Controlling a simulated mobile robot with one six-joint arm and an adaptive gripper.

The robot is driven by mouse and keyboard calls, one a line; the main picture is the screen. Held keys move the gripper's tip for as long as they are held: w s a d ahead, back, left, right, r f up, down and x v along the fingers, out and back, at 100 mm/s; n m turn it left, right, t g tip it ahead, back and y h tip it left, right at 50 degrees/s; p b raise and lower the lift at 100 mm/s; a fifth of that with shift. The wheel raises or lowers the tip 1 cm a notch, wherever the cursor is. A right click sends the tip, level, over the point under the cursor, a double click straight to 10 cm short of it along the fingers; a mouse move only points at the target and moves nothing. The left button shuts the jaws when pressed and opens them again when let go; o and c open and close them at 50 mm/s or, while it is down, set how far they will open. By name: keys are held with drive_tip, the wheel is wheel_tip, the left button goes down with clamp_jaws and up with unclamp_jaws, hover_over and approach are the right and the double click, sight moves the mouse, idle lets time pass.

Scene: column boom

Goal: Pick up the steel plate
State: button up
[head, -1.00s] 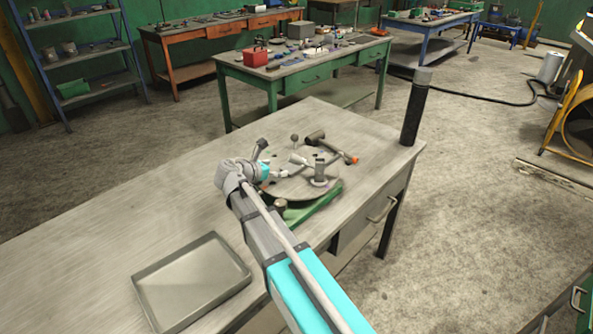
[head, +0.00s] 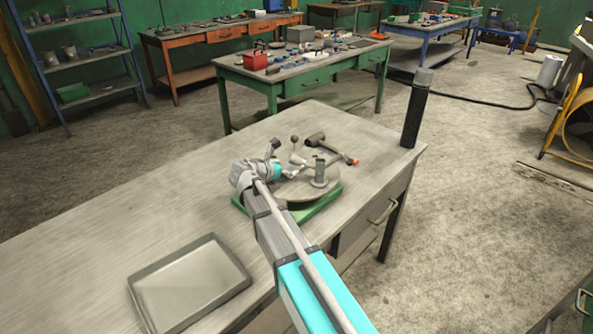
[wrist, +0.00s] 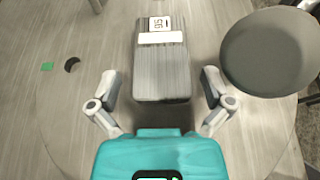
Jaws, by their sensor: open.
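The steel plate (wrist: 161,60) appears in the wrist view as a grey, brushed rectangular piece with a white label at its far end. Its near end lies between the two fingers of my gripper (wrist: 157,88), which is open, with a gap on both sides. In the head view my gripper (head: 277,166) is over the round grey disc (head: 296,193) on a green base (head: 322,205). The steel plate cannot be made out there; my arm covers part of that area.
A dark round top (wrist: 268,52) stands close to the right finger in the wrist view. An upright post (head: 319,172), a ball-ended lever (head: 294,141) and a hammer (head: 330,147) are near the gripper. An empty tray (head: 192,285) lies front left; the table's left is clear.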

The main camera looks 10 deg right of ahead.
sight(289, 169)
drive_tip(key=shift+x, duration=0.95)
drive_tip(key=c, duration=1.1)
drive_tip(key=shift+r, duration=0.15)
drive_tip(key=shift+c, duration=0.2)
wheel_tip(289, 169, up, 3)
drive_tip(key=p, duration=0.3)
drive_tip(key=shift+r, duration=0.15)
drive_tip(key=shift+s+a, duration=0.2)
drive_tip(key=shift+a, duration=0.05)
drive_tip(key=s+a, duration=1)
drive_tip(key=a, duration=0.4)
